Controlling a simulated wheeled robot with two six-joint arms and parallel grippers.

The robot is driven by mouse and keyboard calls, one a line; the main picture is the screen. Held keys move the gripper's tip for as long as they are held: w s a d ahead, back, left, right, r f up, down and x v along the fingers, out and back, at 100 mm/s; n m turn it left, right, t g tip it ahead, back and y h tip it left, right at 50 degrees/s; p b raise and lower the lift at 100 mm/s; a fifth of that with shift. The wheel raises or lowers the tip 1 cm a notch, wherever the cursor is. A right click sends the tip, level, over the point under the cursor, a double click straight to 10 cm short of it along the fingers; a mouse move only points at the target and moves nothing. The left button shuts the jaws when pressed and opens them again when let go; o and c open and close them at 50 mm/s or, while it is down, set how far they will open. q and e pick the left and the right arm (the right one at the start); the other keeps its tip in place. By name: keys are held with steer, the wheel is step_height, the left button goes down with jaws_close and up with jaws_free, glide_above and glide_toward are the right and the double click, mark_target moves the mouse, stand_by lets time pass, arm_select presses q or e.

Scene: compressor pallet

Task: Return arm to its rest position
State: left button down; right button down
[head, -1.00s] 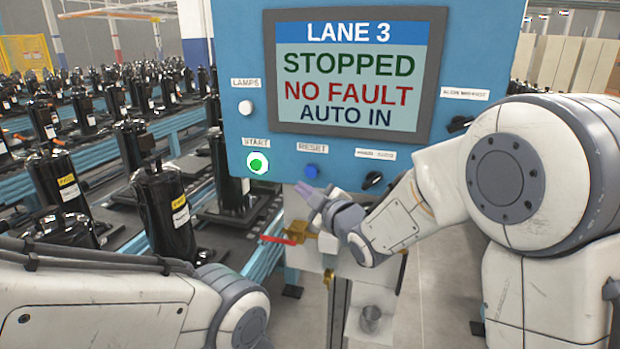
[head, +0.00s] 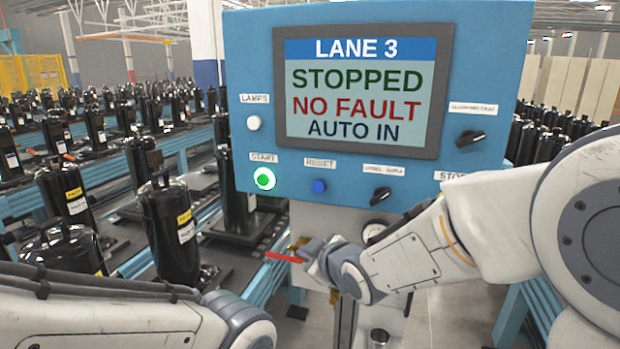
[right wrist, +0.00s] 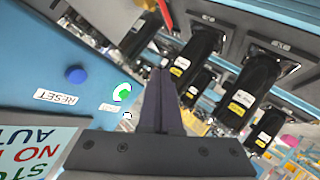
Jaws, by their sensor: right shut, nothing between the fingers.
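My right gripper (head: 307,248) is shut and empty in front of the panel's lower post, below the blue control panel (head: 243,60). Its fingertips are small and partly hidden by my wrist in the head view. In the right wrist view the two dark fingers (right wrist: 161,75) lie together with nothing between them. My right arm reaches in from the right side of the head view. My left arm crosses the lower left, but its gripper is out of the picture.
The screen (head: 354,90) reads LANE 3, STOPPED, NO FAULT, AUTO IN. The green START button (head: 264,178) is lit; the blue RESET button (head: 318,187) is beside it. A red lever (head: 283,257) is close to my gripper. Black compressors (head: 168,230) stand on the left.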

steer(key=s+d+f+m+g+h+b, duration=0.1)
steer(key=s+f+g, duration=0.3)
steer(key=s, duration=0.6)
steer(key=s+d+f+m+g+h+b, duration=0.1)
steer(key=s+f, duration=0.4)
steer(key=s, duration=0.5)
steer(key=s+d+f+m+g+h+b, duration=0.2)
steer(key=s+g, duration=0.4)
steer(key=s, duration=0.5)
step_height(320, 180, down, 2)
steer(key=shift+d+f+m+g+h, duration=0.15)
steer(key=shift+d+m+g+h, duration=0.15)
steer(key=shift+d+m, duration=0.25)
